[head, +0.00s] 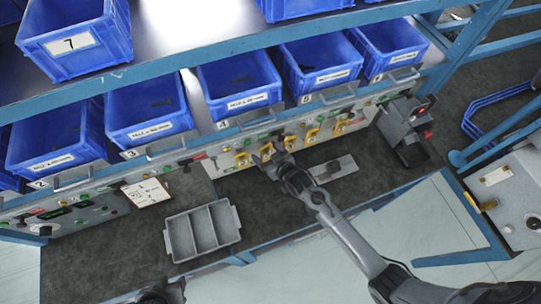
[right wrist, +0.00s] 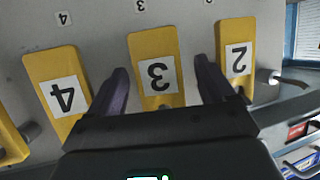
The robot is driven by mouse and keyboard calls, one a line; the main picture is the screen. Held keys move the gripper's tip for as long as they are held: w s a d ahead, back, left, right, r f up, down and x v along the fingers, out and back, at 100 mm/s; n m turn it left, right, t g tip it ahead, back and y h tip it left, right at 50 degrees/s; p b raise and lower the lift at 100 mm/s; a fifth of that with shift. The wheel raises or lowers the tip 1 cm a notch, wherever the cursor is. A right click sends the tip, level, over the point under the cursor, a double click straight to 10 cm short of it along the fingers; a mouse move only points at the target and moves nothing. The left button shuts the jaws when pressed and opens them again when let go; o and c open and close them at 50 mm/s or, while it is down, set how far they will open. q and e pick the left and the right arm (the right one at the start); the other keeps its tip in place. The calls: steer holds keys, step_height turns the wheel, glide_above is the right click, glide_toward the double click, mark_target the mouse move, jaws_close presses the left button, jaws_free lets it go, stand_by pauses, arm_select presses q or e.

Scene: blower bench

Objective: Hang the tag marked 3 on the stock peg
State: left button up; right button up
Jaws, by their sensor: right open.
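The tag marked 3 (right wrist: 155,75) is a yellow plate with a white label, upside down in the right wrist view. It hangs on the grey panel between the tags marked 4 (right wrist: 60,90) and 2 (right wrist: 236,55). My right gripper (head: 264,160) is open at the row of yellow tags in the head view. In the wrist view its dark fingers stand on either side of tag 3, with gaps showing. A bare grey peg (right wrist: 268,77) sticks out beside tag 2; I cannot tell if it is the stock peg. Only a dark bit of my left gripper (head: 162,294) shows at the bottom edge.
Blue bins (head: 240,85) line the shelf above the panel. A grey divided tray (head: 202,232) lies on the dark bench, left of my right arm. A dark device (head: 405,130) stands at the right.

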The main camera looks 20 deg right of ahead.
steer(key=s+d+r+g+h+p, duration=0.1)
steer(key=s+d+r+g, duration=0.2)
steer(key=s, duration=0.7)
steer(key=s+d+r+g+h, duration=0.1)
steer(key=s+r+g, duration=0.3)
steer(key=s, duration=0.6)
steer(key=s+d+r+g+h+p, duration=0.1)
steer(key=s+r+g, duration=0.25)
steer(key=s, duration=0.75)
steer(key=w+p+v, duration=0.1)
steer(key=p+v, duration=0.6)
steer(key=w+r+p+v, duration=0.1)
steer(key=w+p+v, duration=0.1)
steer(key=p+v, duration=0.6)
steer(key=shift+w+d+m+t, duration=0.15)
steer(key=shift+w+m+t, duration=0.15)
steer(key=shift+w+t, duration=0.2)
steer(key=shift+r, duration=0.1)
